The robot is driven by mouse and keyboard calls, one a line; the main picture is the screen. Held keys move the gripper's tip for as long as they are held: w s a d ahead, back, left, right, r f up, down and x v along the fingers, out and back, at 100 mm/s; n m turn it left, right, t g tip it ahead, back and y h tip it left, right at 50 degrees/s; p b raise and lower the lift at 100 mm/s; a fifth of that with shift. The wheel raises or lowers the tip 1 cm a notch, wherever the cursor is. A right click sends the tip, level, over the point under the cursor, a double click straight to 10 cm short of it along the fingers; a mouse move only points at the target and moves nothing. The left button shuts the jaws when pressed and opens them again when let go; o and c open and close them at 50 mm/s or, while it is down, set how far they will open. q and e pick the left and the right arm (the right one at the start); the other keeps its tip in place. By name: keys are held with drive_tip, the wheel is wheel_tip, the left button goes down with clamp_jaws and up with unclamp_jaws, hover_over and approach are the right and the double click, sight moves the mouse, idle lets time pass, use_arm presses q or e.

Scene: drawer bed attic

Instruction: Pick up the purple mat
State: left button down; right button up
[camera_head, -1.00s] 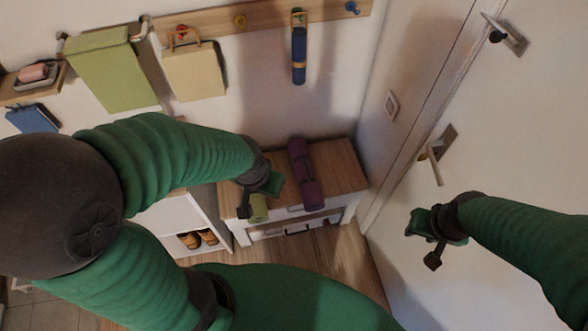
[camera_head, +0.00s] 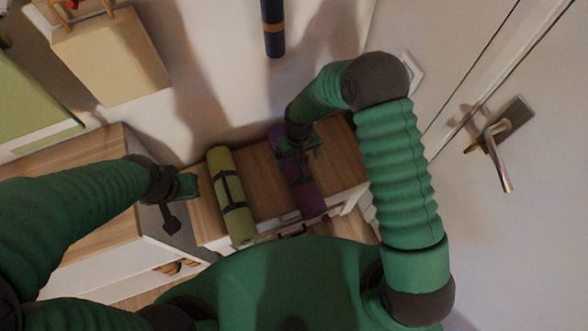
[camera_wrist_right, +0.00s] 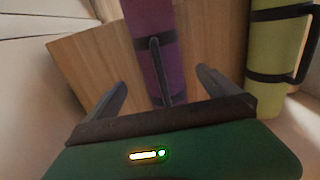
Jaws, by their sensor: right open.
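The rolled purple mat (camera_head: 308,199) lies on the wooden top of a low bench, with dark straps around it. My right gripper (camera_head: 298,150) is above the mat and hides part of it in the head view. In the right wrist view the purple mat (camera_wrist_right: 152,45) lies between the two spread fingers of the right gripper (camera_wrist_right: 160,85), which is open. I cannot tell whether the fingers touch it. My left gripper (camera_head: 185,188) is left of the green mat; its jaw state is unclear.
A rolled green mat (camera_head: 231,195) with black straps lies on the bench (camera_head: 262,182), left of the purple one. A cabinet (camera_head: 75,165) stands at the left. A blue rolled mat (camera_head: 273,28) hangs on the wall. A door with a handle (camera_head: 500,155) is at the right.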

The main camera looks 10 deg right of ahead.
sight(295, 166)
drive_tip(key=f, duration=0.5)
drive_tip(key=shift+w+a+f+b, duration=0.1)
drive_tip(key=shift+w+a+b, duration=0.2)
drive_tip(key=shift+a, duration=0.1)
drive_tip(key=f, duration=0.3)
drive_tip(key=f+b, duration=0.1)
drive_tip(key=f, duration=0.1)
drive_tip(key=shift+w+d+f, duration=0.15)
drive_tip(key=shift+w+d, duration=0.05)
drive_tip(key=shift+d, duration=0.1)
use_arm(q)
drive_tip(key=x, duration=0.2)
drive_tip(key=shift+a+f, duration=0.25)
drive_tip(key=shift+f, duration=0.05)
use_arm(e)
drive_tip(key=shift+a, duration=0.1)
drive_tip(key=shift+c, duration=1.3)
drive_tip(key=c, duration=1.5)
